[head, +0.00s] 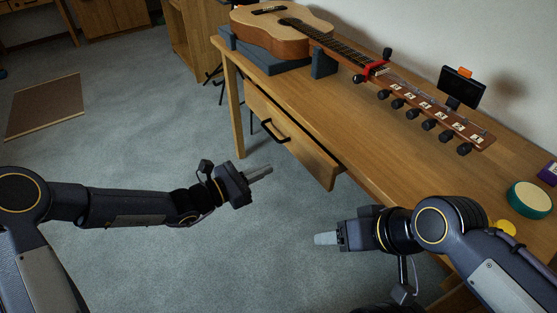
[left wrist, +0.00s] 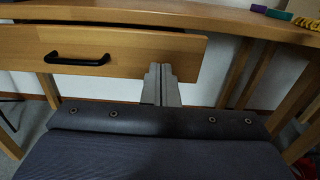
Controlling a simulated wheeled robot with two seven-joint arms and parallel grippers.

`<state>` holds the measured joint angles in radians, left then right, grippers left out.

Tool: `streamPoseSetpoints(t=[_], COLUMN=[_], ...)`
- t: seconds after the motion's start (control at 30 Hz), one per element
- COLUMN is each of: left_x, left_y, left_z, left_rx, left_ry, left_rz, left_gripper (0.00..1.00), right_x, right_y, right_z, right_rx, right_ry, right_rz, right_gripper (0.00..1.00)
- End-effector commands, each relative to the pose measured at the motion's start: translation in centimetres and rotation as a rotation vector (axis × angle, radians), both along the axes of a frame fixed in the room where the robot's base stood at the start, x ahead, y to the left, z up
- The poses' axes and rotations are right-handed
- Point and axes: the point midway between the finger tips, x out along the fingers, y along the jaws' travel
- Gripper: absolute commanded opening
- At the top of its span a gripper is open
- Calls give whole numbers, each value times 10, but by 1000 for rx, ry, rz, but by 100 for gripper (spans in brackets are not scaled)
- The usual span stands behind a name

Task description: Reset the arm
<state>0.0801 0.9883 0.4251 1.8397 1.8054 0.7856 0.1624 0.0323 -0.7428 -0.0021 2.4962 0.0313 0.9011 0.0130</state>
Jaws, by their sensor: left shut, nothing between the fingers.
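My left gripper (head: 259,173) is over the grey carpet in front of the wooden desk, pointing right, with its fingers shut and empty. In the left wrist view its shut fingers (left wrist: 161,83) show in front of the drawer front. My right gripper (head: 326,239) is at the desk's near side, pointing left. Its fingers look close together and nothing shows in them, but the gap between them cannot be made out. Both grippers are apart from the things on the desk.
The desk drawer (head: 290,138) with a black handle (head: 274,131) stands pulled out. On the desk (head: 345,128) lie a guitar (head: 281,31) on a dark support, a clip-on tuner (head: 461,88) and a green round tin (head: 529,199). Open carpet (head: 130,120) lies to the left.

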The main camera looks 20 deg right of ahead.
Motion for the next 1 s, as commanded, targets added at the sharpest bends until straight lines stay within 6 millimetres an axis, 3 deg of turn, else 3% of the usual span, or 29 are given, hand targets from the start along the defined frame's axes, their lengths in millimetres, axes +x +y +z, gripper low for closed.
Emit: streamPoseSetpoints(t=[0.1, 0.37, 0.53, 0.73, 1.0], left_x=[-3, -5, -21, -75, -153], left_y=[11, 15, 33, 87, 178], left_z=[0, 1, 27, 69, 86], left_rx=[0, 3, 87, 343, 782], left_ry=[1, -8, -180, -591, -1054], left_rz=[0, -4, -67, -234, -450], left_gripper=[0, 0, 0, 0, 0], right_x=[0, 0, 0, 0, 0], right_y=[0, 0, 0, 0, 0], right_z=[2, 2, 3, 2, 2], right_rx=[0, 0, 0, 0, 0], right_ry=[0, 0, 0, 0, 0], right_rz=[0, 0, 0, 0, 0], right_gripper=[62, 62, 62, 62, 62])
